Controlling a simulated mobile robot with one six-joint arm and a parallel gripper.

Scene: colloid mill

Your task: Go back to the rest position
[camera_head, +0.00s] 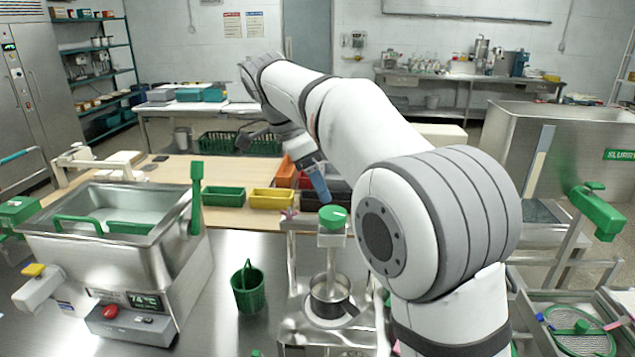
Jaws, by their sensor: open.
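My gripper (319,186) is at the end of my white arm, which reaches forward from the lower right and bends down near the picture's middle. Its blue fingertip points down and slightly right, above and behind the green-topped mill (332,218). The gripper is open and I see nothing held in it. One finger largely hides the other. I cannot tell the exact gap between the fingertip and the mill's green top. The mill's steel cup (329,297) stands below on the metal bench.
A steel water bath (110,262) with green handles stands at left, and a green basket (248,290) beside it. Green (223,196) and yellow (271,198) bins lie on the wooden table behind. A steel slurry tank (570,140) stands at right. Bare bench lies around the basket.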

